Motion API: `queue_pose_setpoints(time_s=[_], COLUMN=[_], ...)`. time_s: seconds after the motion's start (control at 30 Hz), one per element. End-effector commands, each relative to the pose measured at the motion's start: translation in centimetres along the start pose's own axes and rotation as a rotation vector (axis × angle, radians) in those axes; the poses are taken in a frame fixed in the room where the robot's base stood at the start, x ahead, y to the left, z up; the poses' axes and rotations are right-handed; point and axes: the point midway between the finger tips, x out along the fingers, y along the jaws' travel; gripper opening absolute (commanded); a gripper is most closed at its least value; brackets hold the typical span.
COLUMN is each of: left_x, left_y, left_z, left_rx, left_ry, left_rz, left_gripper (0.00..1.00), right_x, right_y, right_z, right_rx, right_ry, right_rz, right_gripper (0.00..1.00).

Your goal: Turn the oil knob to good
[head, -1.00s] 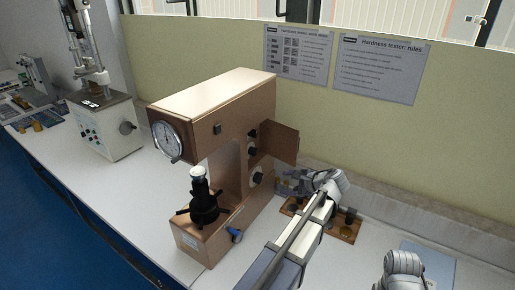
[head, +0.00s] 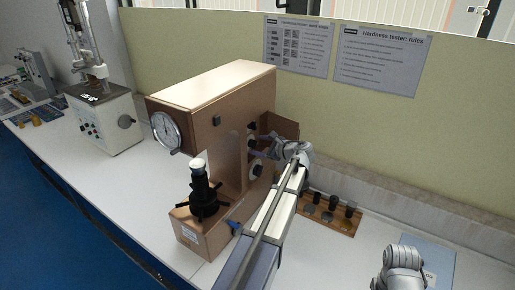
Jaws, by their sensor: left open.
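The brown hardness tester (head: 215,100) stands on the bench with its side door (head: 284,127) swung open. Dark round knobs show on its side: an upper one (head: 252,126) and a lower one on a pale disc (head: 257,170). I cannot read their labels, so I cannot tell which is the oil knob. My left gripper (head: 254,146) is open and empty, its jaws pointing at the tester's side between these two knobs. It hides that part of the panel. Of my right arm only a wrist part shows at the lower right; its jaws are out of the picture.
A wooden block (head: 332,224) with several dark pieces lies right of my left arm. A blue booklet (head: 437,262) lies at the right. A white tester (head: 105,122) stands at the left. A blue-handled lever (head: 235,228) juts from the brown tester's base.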

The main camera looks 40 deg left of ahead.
Motion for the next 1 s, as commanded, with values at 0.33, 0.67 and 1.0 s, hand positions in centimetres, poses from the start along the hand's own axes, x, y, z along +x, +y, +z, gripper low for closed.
queue_pose_setpoints(time_s=[0.33, 0.67, 1.0], left_x=[0.90, 0.87, 0.87], left_y=[0.00, 0.01, 0.02], left_z=[0.02, 0.01, 0.01], left_rx=[-0.001, -0.001, -0.001], left_ry=[0.001, 0.001, 0.001], left_rz=[0.000, 0.000, 0.001], left_gripper=[0.72, 0.44, 0.06], right_x=[0.25, 0.25, 0.26], right_y=[-0.03, -0.03, -0.02], right_z=[-0.01, -0.01, -0.01], right_rx=[0.000, 0.000, 0.000], right_ry=[0.000, 0.000, 0.000], right_rz=[0.000, 0.000, 0.000], right_gripper=[0.50, 0.50, 0.50])
